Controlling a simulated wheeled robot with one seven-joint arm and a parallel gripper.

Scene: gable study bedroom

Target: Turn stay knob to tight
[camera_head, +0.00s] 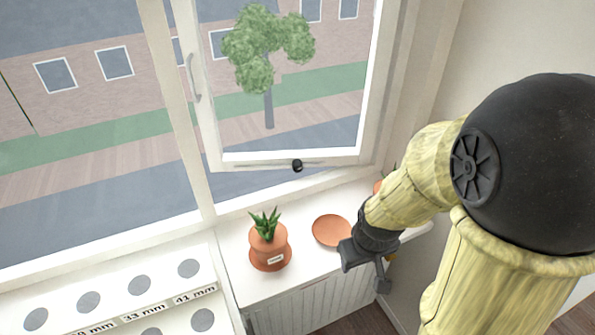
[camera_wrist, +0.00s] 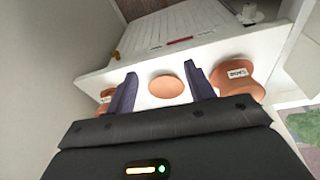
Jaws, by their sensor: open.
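The stay knob (camera_head: 297,165) is a small black knob on the stay bar along the bottom rail of the open window sash (camera_head: 240,160) in the head view. It is too small to tell its setting. My gripper (camera_head: 368,270) is low over the sill at the right, below and to the right of the knob and well apart from it. In the wrist view my gripper (camera_wrist: 160,72) points down with its two dark fingers apart and nothing held. The knob is not seen in the wrist view.
On the white sill (camera_head: 310,262) stand a terracotta pot with a plant (camera_head: 268,240) and an empty terracotta saucer (camera_head: 331,230). Another pot is partly hidden behind my arm. A radiator (camera_head: 300,315) is below the sill.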

